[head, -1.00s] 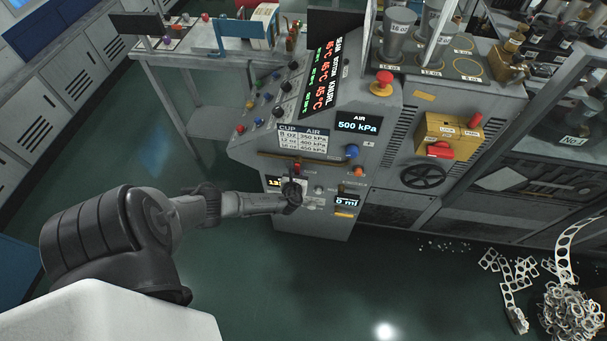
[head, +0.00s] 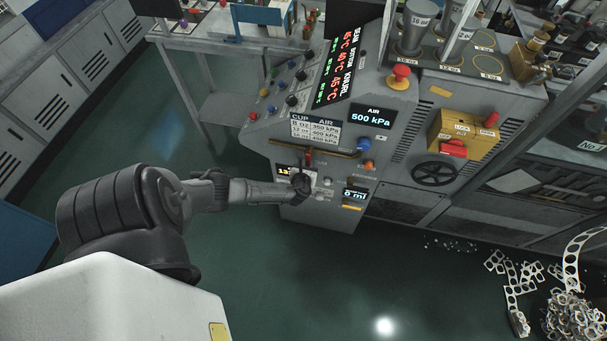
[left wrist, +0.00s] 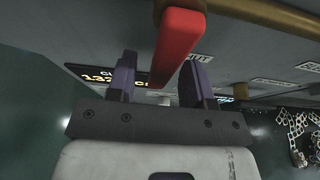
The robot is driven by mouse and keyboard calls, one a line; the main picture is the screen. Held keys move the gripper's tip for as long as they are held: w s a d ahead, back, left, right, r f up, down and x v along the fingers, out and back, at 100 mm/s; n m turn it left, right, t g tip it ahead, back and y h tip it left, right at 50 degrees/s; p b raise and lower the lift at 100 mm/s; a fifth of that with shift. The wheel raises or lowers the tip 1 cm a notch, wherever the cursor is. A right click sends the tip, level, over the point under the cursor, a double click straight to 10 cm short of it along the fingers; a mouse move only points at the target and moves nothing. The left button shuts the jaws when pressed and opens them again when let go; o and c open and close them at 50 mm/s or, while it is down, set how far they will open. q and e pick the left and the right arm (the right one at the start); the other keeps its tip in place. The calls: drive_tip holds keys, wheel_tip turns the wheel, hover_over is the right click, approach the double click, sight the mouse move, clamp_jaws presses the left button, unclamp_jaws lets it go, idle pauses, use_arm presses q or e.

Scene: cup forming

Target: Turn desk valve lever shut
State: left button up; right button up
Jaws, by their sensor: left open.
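The red valve lever (head: 308,158) sits at the brass pipe (head: 335,155) on the front of the grey machine. In the left wrist view the red lever (left wrist: 178,45) reaches from the brass pipe (left wrist: 275,15) toward the space between my fingers. My left gripper (head: 302,185) is just below the lever in the head view. In the left wrist view my left gripper (left wrist: 160,75) is open, with one purple finger on each side of the lever's end. I cannot tell if either finger touches it. My right gripper is not in view.
Above the pipe are a cup/air chart (head: 315,129), an air display reading 500 kPa (head: 371,116) and a blue knob (head: 363,144). A display (head: 355,194) and a black handwheel (head: 436,173) are to the right. Metal scrap (head: 565,315) lies on the floor; the front floor is clear.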

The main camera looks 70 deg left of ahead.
use_arm(q)
drive_tip(key=p+v, duration=0.2)
drive_tip(key=v, duration=1.1)
drive_tip(key=shift+p, duration=0.35)
